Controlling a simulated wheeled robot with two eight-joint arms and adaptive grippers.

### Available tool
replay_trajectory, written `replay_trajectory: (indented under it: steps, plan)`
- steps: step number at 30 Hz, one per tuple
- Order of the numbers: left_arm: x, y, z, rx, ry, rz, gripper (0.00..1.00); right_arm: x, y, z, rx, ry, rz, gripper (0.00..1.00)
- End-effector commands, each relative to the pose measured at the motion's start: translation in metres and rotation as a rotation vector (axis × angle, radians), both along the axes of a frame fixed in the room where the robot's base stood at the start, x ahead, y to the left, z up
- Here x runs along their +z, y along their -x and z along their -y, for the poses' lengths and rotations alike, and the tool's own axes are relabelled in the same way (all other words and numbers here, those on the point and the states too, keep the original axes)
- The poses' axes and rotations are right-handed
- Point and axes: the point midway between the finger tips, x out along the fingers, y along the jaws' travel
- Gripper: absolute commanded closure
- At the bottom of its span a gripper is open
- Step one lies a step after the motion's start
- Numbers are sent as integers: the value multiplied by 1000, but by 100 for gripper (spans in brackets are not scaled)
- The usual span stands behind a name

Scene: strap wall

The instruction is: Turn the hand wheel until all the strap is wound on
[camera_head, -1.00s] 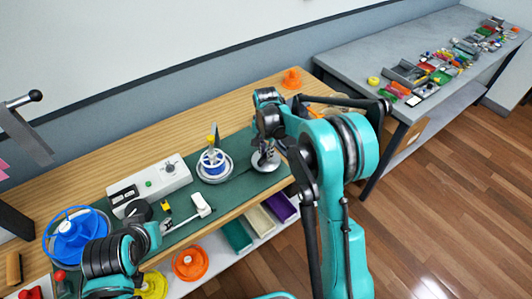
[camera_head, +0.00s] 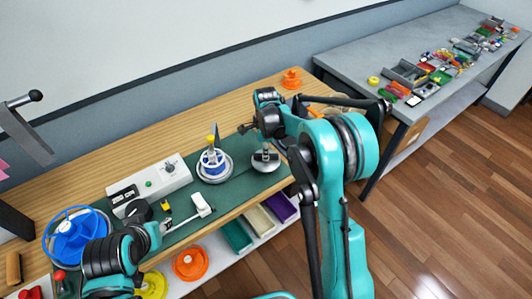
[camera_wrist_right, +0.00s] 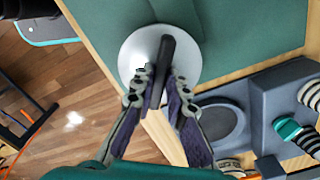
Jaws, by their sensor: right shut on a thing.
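A round silver hand wheel (camera_head: 266,163) lies on the green mat, below my right wrist in the head view. In the right wrist view it is a pale disc (camera_wrist_right: 136,52) with a dark upright handle (camera_wrist_right: 167,48). My right gripper (camera_wrist_right: 162,82) is shut on this handle, its two fingers on either side. A blue and white spool (camera_head: 213,164) stands on a silver plate left of the wheel. I cannot make out how much strap is on it.
A white control box (camera_head: 150,185) stands left of the spool. A white block (camera_head: 201,204) lies near the mat's front edge. A blue hand-wheel-like part (camera_head: 76,236) is at far left. An orange part (camera_head: 291,78) stands at the bench's back right.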

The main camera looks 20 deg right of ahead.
Motion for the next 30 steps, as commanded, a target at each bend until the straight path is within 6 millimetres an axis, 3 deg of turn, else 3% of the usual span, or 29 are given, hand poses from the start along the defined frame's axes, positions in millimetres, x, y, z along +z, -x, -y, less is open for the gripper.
replay_trajectory:
  steps: [15, 30]
  plan:
    - [0, 0, 0, 0, 0, 0, 60, 0, 0, 0, -406, 0, 1, 100]
    - [0, 0, 0, 0, 0, 0, 60, 0, 0, 0, -533, 0, 1, 100]
